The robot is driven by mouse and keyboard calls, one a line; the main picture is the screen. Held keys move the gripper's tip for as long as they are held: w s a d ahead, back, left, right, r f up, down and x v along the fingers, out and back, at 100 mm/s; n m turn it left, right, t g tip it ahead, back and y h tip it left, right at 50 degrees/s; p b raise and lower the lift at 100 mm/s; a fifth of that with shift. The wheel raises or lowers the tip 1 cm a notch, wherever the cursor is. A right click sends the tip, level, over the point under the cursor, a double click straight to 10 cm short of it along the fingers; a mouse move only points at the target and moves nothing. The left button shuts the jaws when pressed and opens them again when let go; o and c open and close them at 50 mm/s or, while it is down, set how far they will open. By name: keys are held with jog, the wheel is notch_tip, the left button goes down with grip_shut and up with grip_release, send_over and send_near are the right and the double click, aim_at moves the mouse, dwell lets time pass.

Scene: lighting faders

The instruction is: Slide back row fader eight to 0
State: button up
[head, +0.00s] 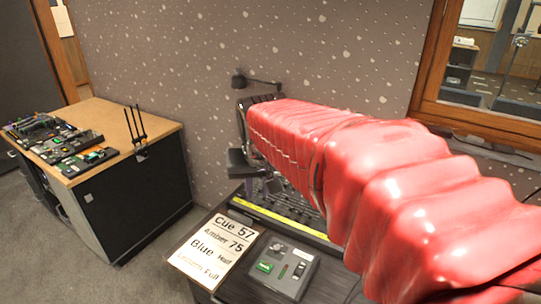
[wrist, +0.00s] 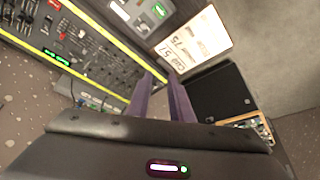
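The lighting desk (wrist: 92,60) fills the upper left of the wrist view, tilted, with rows of small faders and knobs between yellow edge strips. Back row fader eight cannot be picked out, and its setting is too small to read. In the head view, the desk (head: 270,213) is mostly hidden behind my red-sleeved arm; only its yellow-edged front left part shows. My gripper (wrist: 161,77) shows two purple fingers with a narrow gap and nothing visible between them. The fingertips appear beside the desk's yellow edge in the picture; their height above it cannot be told.
A cue sign (head: 213,246) and a small grey control box (head: 280,266) lie in front of the desk. A wooden-topped cabinet (head: 95,150) with electronics stands at left, with floor between. The patterned wall closes off the back.

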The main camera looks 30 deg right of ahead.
jog(key=w+d+f+m, duration=0.2)
jog(key=w+d, duration=0.5)
jog(key=d, duration=0.2)
jog(key=w+d+f+m+g, duration=0.1)
jog(key=w+d+f+m, duration=0.1)
jog(key=d+f, duration=0.3)
jog(key=w+d+f+m+h, duration=0.1)
jog(key=d+f, duration=0.4)
jog(key=d, duration=0.8)
jog(key=w+d+f+m+g, duration=0.1)
jog(key=w+d+f+m, duration=0.2)
jog(key=d+f, duration=0.3)
jog(key=d, duration=0.3)
jog(key=shift+w+d+g+h, duration=0.15)
jog(key=shift+g+h, duration=0.15)
jog(key=shift+f, duration=0.1)
jog(key=shift+x, duration=4.35)
jog(key=shift+c, duration=0.7)
jog(key=c, duration=0.4)
jog(key=shift+o, duration=0.2)
